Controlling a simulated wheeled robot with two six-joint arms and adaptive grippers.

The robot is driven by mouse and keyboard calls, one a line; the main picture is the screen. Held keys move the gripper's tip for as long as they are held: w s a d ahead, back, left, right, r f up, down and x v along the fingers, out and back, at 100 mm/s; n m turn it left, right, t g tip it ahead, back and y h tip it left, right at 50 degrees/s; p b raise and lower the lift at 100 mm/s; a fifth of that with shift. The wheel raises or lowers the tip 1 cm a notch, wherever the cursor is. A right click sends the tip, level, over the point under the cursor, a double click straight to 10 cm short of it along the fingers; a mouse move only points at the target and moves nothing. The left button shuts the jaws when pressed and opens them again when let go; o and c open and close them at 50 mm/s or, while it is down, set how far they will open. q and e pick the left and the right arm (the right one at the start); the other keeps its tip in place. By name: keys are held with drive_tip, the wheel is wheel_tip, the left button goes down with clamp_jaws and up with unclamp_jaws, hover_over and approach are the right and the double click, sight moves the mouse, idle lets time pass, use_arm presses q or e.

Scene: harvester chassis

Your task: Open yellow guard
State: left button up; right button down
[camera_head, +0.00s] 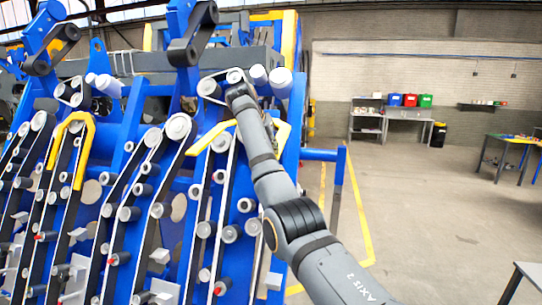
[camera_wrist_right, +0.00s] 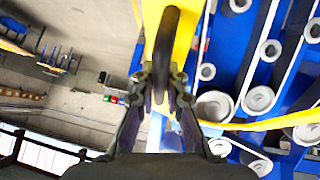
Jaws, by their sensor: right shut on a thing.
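The yellow guard (camera_head: 209,138) is on the blue harvester chassis (camera_head: 137,95), partly hidden behind my right arm in the head view. In the right wrist view, a yellow part (camera_wrist_right: 183,40) fills the top middle, with a black curved handle (camera_wrist_right: 167,38) in front of it. My right gripper (camera_wrist_right: 160,92) has its fingers on either side of this handle and is shut on it. In the head view my right arm reaches up to the guard, and its fingertips are hidden. My left gripper is not in view.
A second yellow guard (camera_head: 82,122) sits further left on the chassis. Rollers and belts cover the chassis front. A blue post (camera_head: 339,166) stands to the right. Open floor (camera_head: 430,210) lies beyond it, with workbenches and coloured bins (camera_head: 410,100) at the back.

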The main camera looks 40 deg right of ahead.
drive_tip(key=shift+r, duration=0.6)
drive_tip(key=c, duration=1.4)
unclamp_jaws()
drive_tip(key=shift+d+f, duration=0.1)
drive_tip(key=shift+o, duration=0.2)
drive_tip(key=v, duration=1.2)
drive_tip(key=shift+w+d, duration=0.1)
drive_tip(key=shift+d, duration=0.05)
